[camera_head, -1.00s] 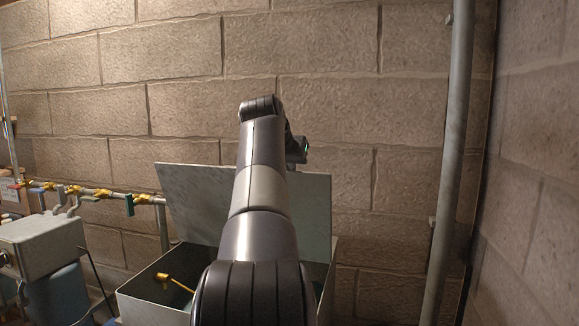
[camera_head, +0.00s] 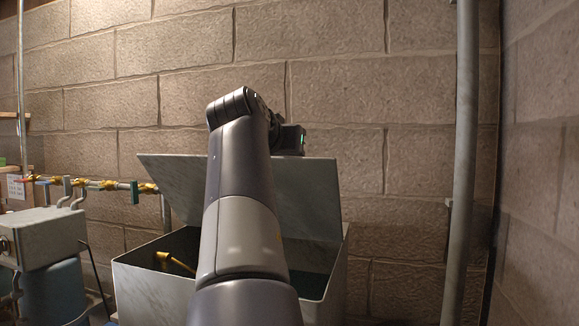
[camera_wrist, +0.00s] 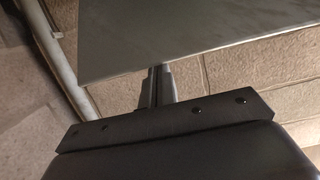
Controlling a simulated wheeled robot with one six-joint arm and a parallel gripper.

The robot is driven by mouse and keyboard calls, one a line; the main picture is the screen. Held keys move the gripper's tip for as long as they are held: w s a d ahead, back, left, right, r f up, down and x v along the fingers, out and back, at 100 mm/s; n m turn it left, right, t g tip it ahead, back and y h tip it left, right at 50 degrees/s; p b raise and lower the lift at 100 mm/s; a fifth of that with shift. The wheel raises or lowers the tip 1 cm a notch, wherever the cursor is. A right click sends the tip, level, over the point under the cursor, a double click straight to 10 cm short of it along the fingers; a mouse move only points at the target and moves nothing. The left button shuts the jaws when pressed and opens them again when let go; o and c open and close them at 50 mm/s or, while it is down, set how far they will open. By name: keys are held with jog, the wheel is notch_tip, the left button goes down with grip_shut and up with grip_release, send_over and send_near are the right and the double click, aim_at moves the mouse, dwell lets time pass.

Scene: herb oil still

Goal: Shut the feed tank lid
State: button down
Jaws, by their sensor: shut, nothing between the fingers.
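The feed tank (camera_head: 150,292) is a grey open-topped box in the lower middle of the head view. Its lid (camera_head: 308,195) is a flat grey panel standing up at the tank's back, open and leaning toward the wall. The lid also fills the top of the wrist view (camera_wrist: 200,28). My gripper (camera_wrist: 158,80) is shut and empty, and its fingertips reach the lid's edge there. The lid seems to cover the very tips; I cannot tell whether they touch. In the head view my arm crosses in front of the tank and lid, and the fingers are hidden.
A brass fitting (camera_head: 174,263) sits inside the tank. A pipe with yellow valves (camera_head: 107,186) runs along the wall at left, above a grey box (camera_head: 42,238). A vertical pipe (camera_head: 466,170) stands at right. The block wall (camera_head: 340,95) is close behind the lid.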

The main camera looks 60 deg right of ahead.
jog(key=s+a+f+t+h+b, duration=0.1)
jog(key=a+f+h+b, duration=0.2)
jog(key=f+b, duration=0.8)
jog(key=s+a+f+h+b, duration=0.2)
jog(key=a+f+b, duration=0.6)
jog(key=b, duration=1.6)
jog(key=shift+a+f+t+h, duration=0.2)
jog(key=shift+f+t+h, duration=0.3)
jog(key=shift+f, duration=0.85)
jog(key=shift+s, duration=0.1)
jog(key=shift+r, duration=0.1)
